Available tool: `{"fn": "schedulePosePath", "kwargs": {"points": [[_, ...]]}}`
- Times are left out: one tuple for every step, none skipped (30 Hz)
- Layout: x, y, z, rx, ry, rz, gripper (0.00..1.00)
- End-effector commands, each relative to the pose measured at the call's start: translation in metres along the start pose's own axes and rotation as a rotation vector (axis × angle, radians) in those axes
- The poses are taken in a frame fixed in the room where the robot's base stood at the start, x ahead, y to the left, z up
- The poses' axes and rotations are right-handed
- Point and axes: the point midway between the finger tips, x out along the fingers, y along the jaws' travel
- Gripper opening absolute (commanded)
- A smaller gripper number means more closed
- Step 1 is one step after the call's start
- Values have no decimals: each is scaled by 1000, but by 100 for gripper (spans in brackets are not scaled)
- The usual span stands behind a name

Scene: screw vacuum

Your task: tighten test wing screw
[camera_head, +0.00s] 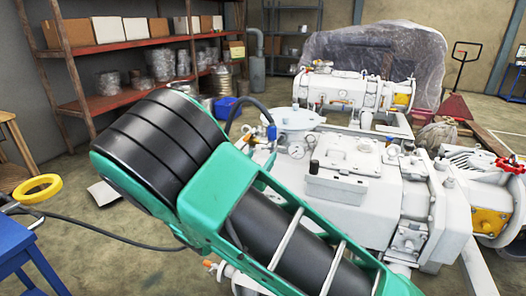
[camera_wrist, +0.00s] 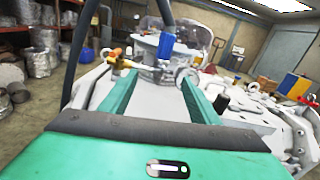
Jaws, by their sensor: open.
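The pale grey screw vacuum machine (camera_head: 345,160) fills the middle and right of the head view. In the wrist view, my gripper (camera_wrist: 158,80) is open, with its two green fingers apart and nothing seen between them. Ahead of the fingers are a brass-orange fitting (camera_wrist: 113,55) at left and a blue part (camera_wrist: 167,46) near the middle. The head view also shows a blue part (camera_head: 271,132) and an orange fitting (camera_head: 249,138) beside my arm. I cannot tell which small part is the test wing screw. My arm hides the gripper in the head view.
A red shelf (camera_head: 135,101) with boxes and wrapped goods stands at the back left. A yellow ring (camera_head: 37,188) and blue table (camera_head: 22,245) are at left. A dark hose (camera_wrist: 83,50) rises left of the fingers. A red handwheel (camera_head: 510,165) is at right.

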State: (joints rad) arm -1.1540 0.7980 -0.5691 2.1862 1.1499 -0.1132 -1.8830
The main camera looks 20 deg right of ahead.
Motion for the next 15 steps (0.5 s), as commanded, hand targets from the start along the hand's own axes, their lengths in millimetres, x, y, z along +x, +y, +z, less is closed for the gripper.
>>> {"fn": "schedulePosePath", "kwargs": {"points": [[11,-1,0,1,-1,-4,56],[16,-1,0,1,-1,-3,56],[24,-2,0,1,0,-4,56],[29,-1,0,1,-1,-4,56],[34,-1,0,2,-1,-3,56],[40,-1,0,2,0,-3,56],[44,-1,0,2,0,-3,56],[48,-1,0,1,0,-3,56],[54,-1,0,1,0,-2,56],[57,-1,0,1,0,-2,56],[60,0,0,2,1,-1,56],[63,0,0,3,1,-1,56],[65,0,0,3,1,-1,56],[67,-1,0,2,1,-2,56],[69,-1,0,2,1,-2,56]]}}
